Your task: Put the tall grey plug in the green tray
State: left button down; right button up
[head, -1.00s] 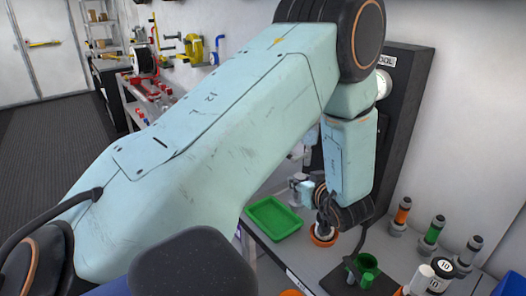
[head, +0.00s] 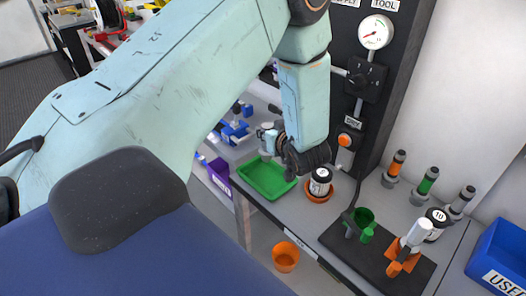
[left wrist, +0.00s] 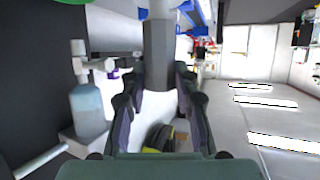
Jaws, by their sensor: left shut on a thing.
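My left gripper (head: 291,166) is over the right end of the green tray (head: 262,179) in the head view, at the end of the pale blue arm. In the left wrist view its two fingers (left wrist: 157,82) are shut on the tall grey plug (left wrist: 158,52), a grey cylinder with a darker grey, wider lower part. I cannot make out the plug in the head view, where my gripper hides it. The tray looks empty where I can see it. My right gripper is not in view.
A black-and-white jar (head: 320,181) stands in an orange dish just right of the tray. A dark panel with a gauge (head: 375,32) rises behind. A blue bin (head: 503,257) is at right.

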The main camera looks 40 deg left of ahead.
aim_at(270, 157)
pick_arm(q)
notch_tip(270, 157, down, 7)
jog(key=shift+f, duration=0.2)
jog(key=shift+d+f, duration=0.15)
jog(key=shift+f, duration=0.35)
jog(key=shift+a+f, duration=0.1)
jog(key=shift+a, duration=0.1)
jog(key=shift+f, duration=0.15)
jog(key=c, duration=1.4)
grip_release()
jog(key=o, duration=0.4)
jog(key=shift+d, duration=0.15)
